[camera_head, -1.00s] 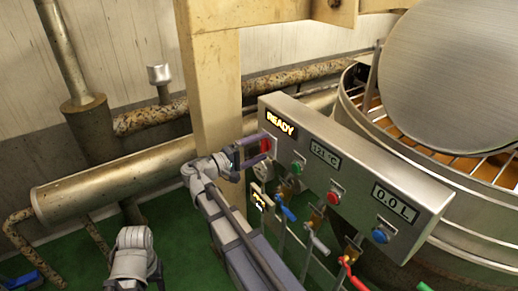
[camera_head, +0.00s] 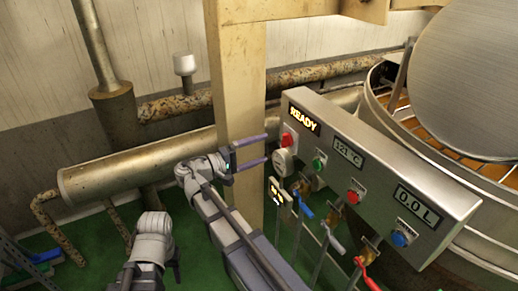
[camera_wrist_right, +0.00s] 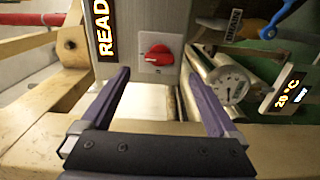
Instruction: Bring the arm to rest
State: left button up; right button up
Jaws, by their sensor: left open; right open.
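My right gripper (camera_head: 266,148) is open and empty, just left of the control panel (camera_head: 375,160). Its two purple fingers point at the panel. In the right wrist view, the fingers (camera_wrist_right: 165,105) are spread wide with nothing between them. Beyond them is a red rotary switch (camera_wrist_right: 157,57) on a white plate, apart from the fingers. The switch also shows in the head view (camera_head: 287,139) under the lit READY display (camera_head: 304,118). My left gripper (camera_head: 174,265) is low at the left, mostly hidden by its own arm, and holds nothing that I can see.
The kettle (camera_head: 480,235) with its raised lid (camera_head: 480,85) stands at the right. A beige post (camera_head: 238,85) rises behind my right gripper. Valves with blue (camera_head: 305,208), white and red (camera_head: 370,282) handles sit below the panel. A gauge (camera_wrist_right: 230,83) is near the right finger.

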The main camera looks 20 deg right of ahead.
jog(key=s+a+n+y+p, duration=0.1)
jog(key=s+a+y+p, duration=0.7)
jog(key=a+p, duration=0.2)
jog(key=s+a+f+n+g+y+p, duration=0.1)
jog(key=s+a+n+y+p, duration=0.1)
jog(key=s+a+y+p, duration=0.5)
jog(key=a+y+p, duration=0.1)
jog(key=a+p, duration=0.2)
jog(key=a, duration=0.2)
jog(key=shift+s+a+f+y, duration=0.3)
jog(key=shift+s+a+y, duration=0.05)
jog(key=shift+s+y, duration=0.05)
